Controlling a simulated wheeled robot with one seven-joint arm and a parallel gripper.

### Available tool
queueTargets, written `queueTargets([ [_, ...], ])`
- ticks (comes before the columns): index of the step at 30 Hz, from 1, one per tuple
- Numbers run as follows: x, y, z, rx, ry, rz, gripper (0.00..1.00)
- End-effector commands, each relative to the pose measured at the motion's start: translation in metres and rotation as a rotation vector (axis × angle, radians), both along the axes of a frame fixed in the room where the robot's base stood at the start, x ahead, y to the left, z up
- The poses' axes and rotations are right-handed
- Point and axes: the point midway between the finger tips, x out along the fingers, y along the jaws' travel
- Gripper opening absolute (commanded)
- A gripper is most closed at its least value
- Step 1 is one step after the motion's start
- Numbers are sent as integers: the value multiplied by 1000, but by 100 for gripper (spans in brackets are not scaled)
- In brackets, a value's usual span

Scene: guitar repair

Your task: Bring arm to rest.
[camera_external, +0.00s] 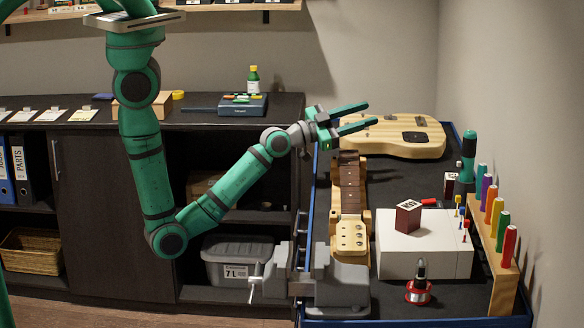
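My green arm hangs from the upper left, bends at the elbow and reaches up to the right. My gripper (366,114) is open, its two green fingers spread apart and nothing between them. It is above the left edge of the blue-rimmed workbench, in front of the guitar body (395,137) in this view. Whether the fingers touch the guitar body cannot be told.
A guitar neck (350,190) lies on the workbench (310,240), with a grey vise (340,285) near its headstock. A white box (425,250) bears a dark red block (408,217). A rack (505,265) holds several coloured-handled tools. A dark cabinet (95,165) stands behind my arm.

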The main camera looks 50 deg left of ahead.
Motion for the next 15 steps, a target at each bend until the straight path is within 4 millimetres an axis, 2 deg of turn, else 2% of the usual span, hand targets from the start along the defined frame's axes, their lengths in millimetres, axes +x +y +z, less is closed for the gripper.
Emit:
queueTargets([
  [1, -6, 31, -15, 14, -8, 53, 39],
  [3, -17, 62, -30, 24, -18, 105, 39],
  [6, -37, 95, -53, 29, -11, 152, 39],
  [11, -76, 128, -94, 16, 42, 187, 39],
  [15, -115, 150, -127, -10, 104, 206, 39],
])
